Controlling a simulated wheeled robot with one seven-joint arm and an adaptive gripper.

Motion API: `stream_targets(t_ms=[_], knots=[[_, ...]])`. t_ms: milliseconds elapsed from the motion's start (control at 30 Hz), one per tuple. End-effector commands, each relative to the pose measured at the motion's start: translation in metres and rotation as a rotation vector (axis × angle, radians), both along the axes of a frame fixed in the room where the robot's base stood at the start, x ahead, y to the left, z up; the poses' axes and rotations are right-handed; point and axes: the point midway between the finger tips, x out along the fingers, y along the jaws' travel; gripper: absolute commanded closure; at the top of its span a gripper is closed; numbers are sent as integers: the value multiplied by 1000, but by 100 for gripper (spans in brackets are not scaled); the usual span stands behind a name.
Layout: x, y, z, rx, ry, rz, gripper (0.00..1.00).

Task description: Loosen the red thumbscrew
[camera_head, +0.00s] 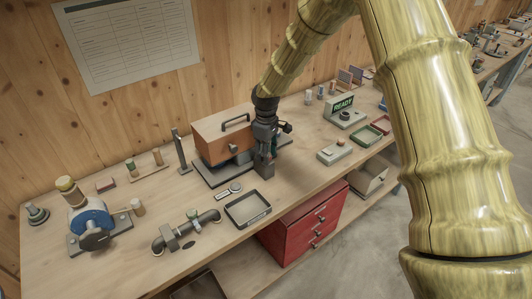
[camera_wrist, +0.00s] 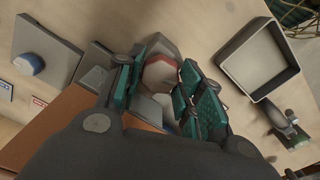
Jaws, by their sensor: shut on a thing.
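In the wrist view, the red thumbscrew (camera_wrist: 157,73) shows as a faceted red and pale grey head between the teal pads of my gripper (camera_wrist: 162,80). My gripper is shut on it, with a pad on each side. In the head view, my gripper (camera_head: 267,148) points down at the right end of an orange box (camera_head: 222,133) with a dark top handle, above a small grey block (camera_head: 264,169). The thumbscrew is hidden there behind the fingers. Its thread cannot be seen.
A shallow dark tray (camera_head: 248,209) and a pipe with a valve (camera_head: 187,230) lie in front of the box. A blue-bodied device (camera_head: 90,222) stands at the left. A READY sign (camera_head: 343,105) stands to the right. Bare bench lies between.

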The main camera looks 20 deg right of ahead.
Motion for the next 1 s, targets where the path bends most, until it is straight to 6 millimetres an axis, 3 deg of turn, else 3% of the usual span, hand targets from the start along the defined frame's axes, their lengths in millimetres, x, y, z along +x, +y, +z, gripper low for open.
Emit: stream_targets(t_ms=[1000], knots=[[2,-1,3,-1,-5,964,86]])
